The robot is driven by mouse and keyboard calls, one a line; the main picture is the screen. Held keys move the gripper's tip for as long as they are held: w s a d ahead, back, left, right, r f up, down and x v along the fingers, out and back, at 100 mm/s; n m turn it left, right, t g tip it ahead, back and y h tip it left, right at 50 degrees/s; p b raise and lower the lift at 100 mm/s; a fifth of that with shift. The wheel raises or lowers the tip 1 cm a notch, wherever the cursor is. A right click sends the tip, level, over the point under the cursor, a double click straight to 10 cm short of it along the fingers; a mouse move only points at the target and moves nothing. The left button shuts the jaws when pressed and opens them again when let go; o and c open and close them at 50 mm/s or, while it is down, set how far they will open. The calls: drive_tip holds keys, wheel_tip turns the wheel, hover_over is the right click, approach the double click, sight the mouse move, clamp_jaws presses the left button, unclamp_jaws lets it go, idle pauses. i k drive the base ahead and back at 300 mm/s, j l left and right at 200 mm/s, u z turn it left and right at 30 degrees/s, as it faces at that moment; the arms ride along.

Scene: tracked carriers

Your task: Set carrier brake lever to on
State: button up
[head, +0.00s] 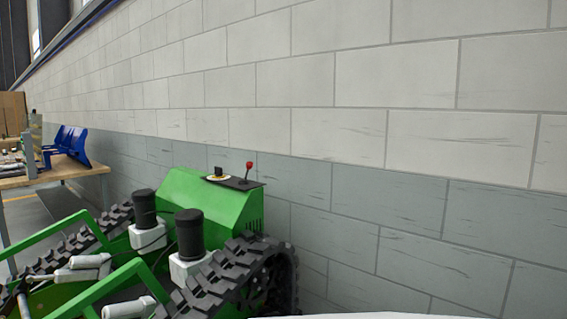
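A green tracked carrier (185,194) stands at the lower left in the head view, close to the wall. On top of its green housing is a dark panel (240,183) with a small lever with a red knob (249,166). The lever looks about upright, tilted slightly to the right. A small black knob on a pale round plate (217,176) sits to its left. I cannot read any on or off marking. My gripper is not in view.
Black rubber tracks (262,272) and two black cylinders (190,232) stand in front of the panel. A block wall (420,150) runs behind the carrier. A wooden table (75,168) with blue bins (70,143) is at the far left.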

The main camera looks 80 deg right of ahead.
sight(249, 165)
drive_tip(key=z, duration=2.05)
drive_tip(key=i+u, duration=0.25)
drive_tip(key=i, duration=0.2)
drive_tip(key=i+l+u, duration=0.25)
drive_tip(key=i, duration=0.2)
